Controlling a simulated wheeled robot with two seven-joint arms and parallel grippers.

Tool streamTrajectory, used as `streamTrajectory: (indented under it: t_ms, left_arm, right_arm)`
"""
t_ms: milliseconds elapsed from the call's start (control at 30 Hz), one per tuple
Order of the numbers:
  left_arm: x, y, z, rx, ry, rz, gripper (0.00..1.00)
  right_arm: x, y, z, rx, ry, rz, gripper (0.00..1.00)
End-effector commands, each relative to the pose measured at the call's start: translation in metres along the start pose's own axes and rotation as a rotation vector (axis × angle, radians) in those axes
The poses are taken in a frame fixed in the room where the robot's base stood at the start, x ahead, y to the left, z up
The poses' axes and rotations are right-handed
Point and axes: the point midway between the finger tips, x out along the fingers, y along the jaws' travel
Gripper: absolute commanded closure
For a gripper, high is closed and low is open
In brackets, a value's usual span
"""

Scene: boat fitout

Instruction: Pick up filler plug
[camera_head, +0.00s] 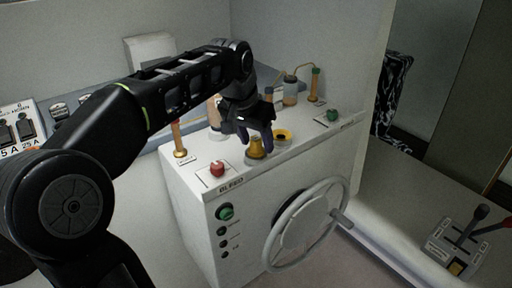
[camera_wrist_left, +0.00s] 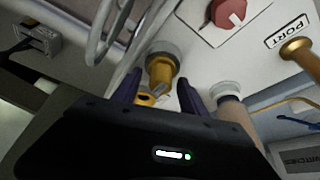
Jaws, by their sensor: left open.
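The brass-yellow filler plug (camera_head: 256,149) stands upright on a grey ring on top of the white console. My left gripper (camera_head: 254,137) is open just above it, with its dark fingers pointing down around the plug's top. In the left wrist view the plug (camera_wrist_left: 161,70) shows beyond and between the two open fingertips (camera_wrist_left: 160,92). I cannot tell whether a finger touches it. A yellow-rimmed opening (camera_head: 283,135) lies just right of the plug, partly hidden. My right gripper is not in view.
A red knob (camera_head: 217,168) sits front left on the console and a green knob (camera_head: 332,115) at the right. A steering wheel (camera_head: 306,225) is on the console's front face.

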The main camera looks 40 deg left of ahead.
Motion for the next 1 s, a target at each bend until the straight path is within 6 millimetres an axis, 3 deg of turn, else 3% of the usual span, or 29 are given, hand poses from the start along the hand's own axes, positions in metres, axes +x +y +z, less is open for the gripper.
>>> streamTrajectory:
  t_ms: [367, 1000]
  left_arm:
    - [-0.0003, 0.0000, 0.0000, 0.000, 0.000, 0.000, 0.49]
    - [-0.0003, 0.0001, 0.0001, 0.000, 0.000, 0.000, 1.00]
  right_arm:
    - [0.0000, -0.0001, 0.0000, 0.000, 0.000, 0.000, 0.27]
    - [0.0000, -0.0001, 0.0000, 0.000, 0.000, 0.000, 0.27]
